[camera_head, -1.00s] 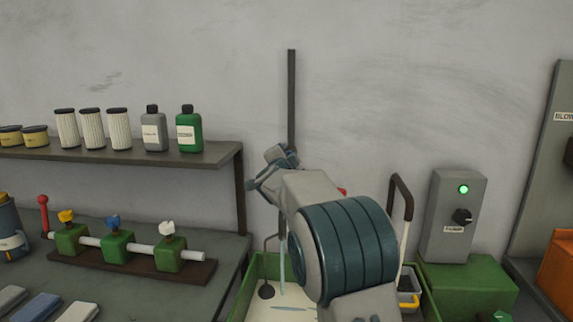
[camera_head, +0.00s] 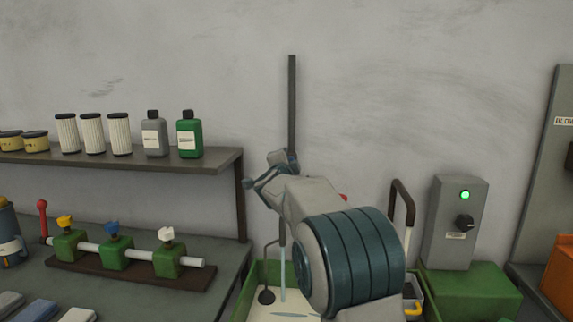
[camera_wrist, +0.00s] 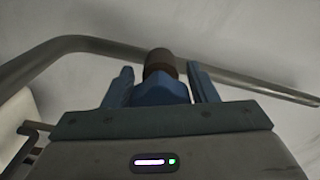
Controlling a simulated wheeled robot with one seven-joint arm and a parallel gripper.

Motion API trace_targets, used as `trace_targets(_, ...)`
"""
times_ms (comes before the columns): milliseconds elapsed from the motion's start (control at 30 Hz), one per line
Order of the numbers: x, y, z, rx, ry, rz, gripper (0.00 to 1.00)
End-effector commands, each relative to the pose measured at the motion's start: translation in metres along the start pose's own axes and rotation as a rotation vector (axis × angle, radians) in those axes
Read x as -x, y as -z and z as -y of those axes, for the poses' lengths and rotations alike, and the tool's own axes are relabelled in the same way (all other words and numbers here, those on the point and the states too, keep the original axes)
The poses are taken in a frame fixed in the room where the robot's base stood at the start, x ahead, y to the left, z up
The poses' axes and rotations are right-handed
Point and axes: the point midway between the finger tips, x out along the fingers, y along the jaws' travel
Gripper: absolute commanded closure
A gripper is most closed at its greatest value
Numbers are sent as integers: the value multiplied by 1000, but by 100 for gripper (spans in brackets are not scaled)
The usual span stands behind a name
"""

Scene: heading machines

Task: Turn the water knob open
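My gripper (camera_head: 274,172) is in front of the lower part of a dark upright pipe (camera_head: 292,105) on the wall. In the wrist view my gripper (camera_wrist: 160,86) has its two blue fingers apart, one on each side of a blue tapered piece (camera_wrist: 160,93), which looks like the water knob. Narrow gaps seem to show beside it. A brown round end (camera_wrist: 159,63) rises behind the blue piece. A pale blue water stream (camera_head: 283,268) falls into the green-rimmed basin (camera_head: 238,295). In the head view my wrist hides the knob.
A grey pipe (camera_wrist: 245,75) crosses behind the fingers. A dark curved handle (camera_head: 402,195) and a grey switch box (camera_head: 452,222) with a green light stand to the right. At left are a shelf (camera_head: 120,158) with bottles and a valve manifold with a blue tap (camera_head: 112,230).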

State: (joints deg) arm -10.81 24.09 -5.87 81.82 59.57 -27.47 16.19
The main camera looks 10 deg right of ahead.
Motion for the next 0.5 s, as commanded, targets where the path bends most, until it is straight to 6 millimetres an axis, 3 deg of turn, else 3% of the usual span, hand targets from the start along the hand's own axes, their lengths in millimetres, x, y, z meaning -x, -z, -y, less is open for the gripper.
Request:
trace_targets(333,1,0,0,2,0,0,33)
trace_targets(500,13,-1,0,1,1,2,33)
